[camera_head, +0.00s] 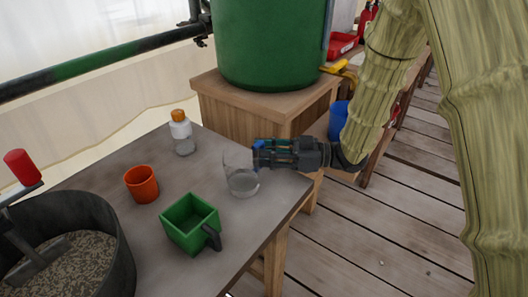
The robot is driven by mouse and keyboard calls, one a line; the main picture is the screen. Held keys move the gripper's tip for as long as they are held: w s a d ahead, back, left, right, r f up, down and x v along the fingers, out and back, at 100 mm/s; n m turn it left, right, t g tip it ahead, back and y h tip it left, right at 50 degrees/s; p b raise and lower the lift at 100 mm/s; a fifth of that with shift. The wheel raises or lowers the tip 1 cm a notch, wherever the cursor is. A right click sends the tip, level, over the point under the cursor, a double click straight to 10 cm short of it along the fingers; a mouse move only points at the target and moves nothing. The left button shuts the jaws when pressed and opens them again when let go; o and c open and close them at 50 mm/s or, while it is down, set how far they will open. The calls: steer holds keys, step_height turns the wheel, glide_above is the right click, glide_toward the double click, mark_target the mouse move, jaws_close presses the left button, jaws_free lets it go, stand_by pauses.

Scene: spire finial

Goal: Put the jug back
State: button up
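A clear see-through vessel (240,181), which looks like the jug, is near the right edge of the grey table (105,170). It appears to stand on the tabletop, roughly upright. My gripper (258,154) reaches in from the right, lying nearly level, with its fingertips at the right side of the vessel's upper wall. They look to touch or overlap it. I cannot tell whether the fingers are closed on it, and any handle there is hidden. A green square mug (185,222) with a dark handle stands in front, to the left.
An orange cup (141,184) and a white bottle with an orange cap (182,133) stand behind left. A dark pot of grain (118,250) fills the lower left. A green barrel (268,45) stands on a wooden crate (232,110) behind. Plank floor (355,240) lies right.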

steer(key=shift+r, duration=0.1)
steer(key=shift+d+r, duration=0.1)
steer(key=shift+d, duration=0.15)
steer(key=d+p, duration=0.1)
steer(key=d, duration=1)
steer(key=shift+s+d, duration=0.25)
steer(key=shift+d, duration=0.05)
